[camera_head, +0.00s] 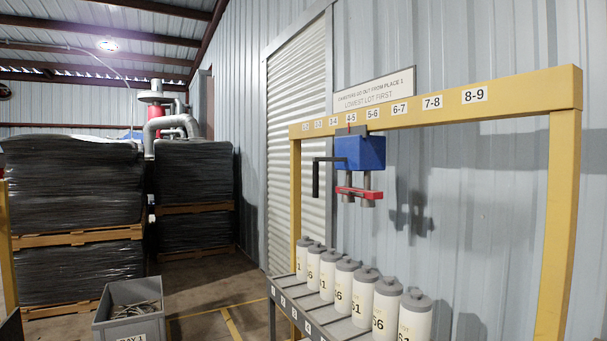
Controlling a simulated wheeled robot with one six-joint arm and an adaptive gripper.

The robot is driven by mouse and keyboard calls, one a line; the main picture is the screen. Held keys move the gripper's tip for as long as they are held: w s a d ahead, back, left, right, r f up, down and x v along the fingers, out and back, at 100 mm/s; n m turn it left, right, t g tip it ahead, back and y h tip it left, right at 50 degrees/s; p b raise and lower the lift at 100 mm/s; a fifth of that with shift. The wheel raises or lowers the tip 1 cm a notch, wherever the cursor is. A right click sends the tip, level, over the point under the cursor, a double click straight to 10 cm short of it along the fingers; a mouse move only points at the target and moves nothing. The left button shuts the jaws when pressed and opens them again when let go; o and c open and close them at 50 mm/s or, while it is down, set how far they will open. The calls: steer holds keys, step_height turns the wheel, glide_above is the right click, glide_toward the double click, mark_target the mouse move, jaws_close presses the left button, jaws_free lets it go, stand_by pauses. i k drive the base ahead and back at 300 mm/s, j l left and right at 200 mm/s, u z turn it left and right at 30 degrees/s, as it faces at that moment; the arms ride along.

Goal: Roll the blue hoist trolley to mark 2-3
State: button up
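The blue hoist trolley (360,152) hangs under the yellow beam (520,93). It hangs below the labels 4-5 and 5-6. A black handle (316,178) sticks out on its left and bends down. A red bar with grey cylinders (359,193) hangs below the blue body. The label 2-3 (318,124) is on the beam to the left of the trolley, small and hard to read, between 3-4 and the beam's left end. My gripper is not in view.
Several white canisters with grey caps (363,296) stand in a row on a numbered grey rack (300,308) below the beam. Yellow posts (557,230) hold the beam. A grey tray of scrap (130,325) and black-wrapped pallets (72,185) stand at left, with floor between them and the rack.

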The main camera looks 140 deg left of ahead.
mark_target(355, 150)
steer(key=u, duration=4.25)
